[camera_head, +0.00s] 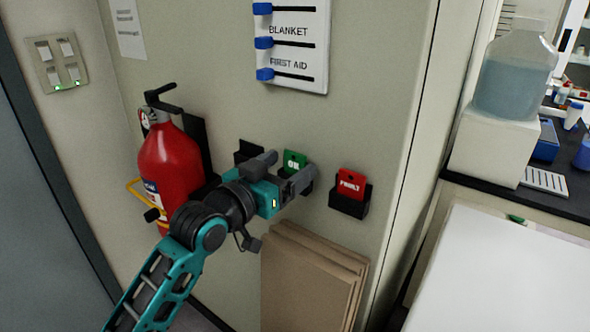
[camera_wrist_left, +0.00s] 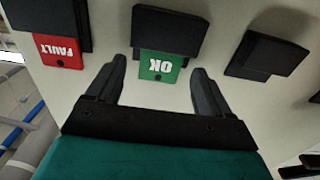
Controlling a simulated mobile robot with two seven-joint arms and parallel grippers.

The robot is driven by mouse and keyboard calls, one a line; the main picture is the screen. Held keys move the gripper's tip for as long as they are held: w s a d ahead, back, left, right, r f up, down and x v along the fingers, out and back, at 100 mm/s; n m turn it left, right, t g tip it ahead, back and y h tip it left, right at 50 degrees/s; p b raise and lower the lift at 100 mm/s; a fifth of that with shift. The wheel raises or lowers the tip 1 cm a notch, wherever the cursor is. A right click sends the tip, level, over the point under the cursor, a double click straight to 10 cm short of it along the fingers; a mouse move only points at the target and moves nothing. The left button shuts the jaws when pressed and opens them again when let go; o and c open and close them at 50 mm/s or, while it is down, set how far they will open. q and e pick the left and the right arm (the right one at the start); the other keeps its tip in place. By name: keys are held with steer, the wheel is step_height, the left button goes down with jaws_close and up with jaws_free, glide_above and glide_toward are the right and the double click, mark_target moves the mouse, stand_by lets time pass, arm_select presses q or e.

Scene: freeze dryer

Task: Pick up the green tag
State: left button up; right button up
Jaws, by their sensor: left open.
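The green tag marked "OK" (camera_head: 294,160) sits in a black wall holder, partly hidden by my left gripper in the head view. In the left wrist view the green tag (camera_wrist_left: 161,66) shows upside down, sticking out of its black holder (camera_wrist_left: 169,33). My left gripper (camera_head: 281,170) is open and empty, reaching up to the tag. In the wrist view its two fingers (camera_wrist_left: 160,76) stand on either side of the tag, with a gap on each side. My right gripper is not in view.
A red "FAULT" tag (camera_head: 351,184) sits in a holder right of the green one. An empty black holder (camera_head: 248,151) is on the left. A red fire extinguisher (camera_head: 172,162) hangs close to my left arm. Brown boards (camera_head: 308,283) lean below.

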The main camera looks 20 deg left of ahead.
arm_select(q)
steer(key=shift+w+d, duration=0.15)
steer(key=shift+w, duration=0.15)
steer(key=shift+c, duration=0.2)
steer(key=c, duration=1.1)
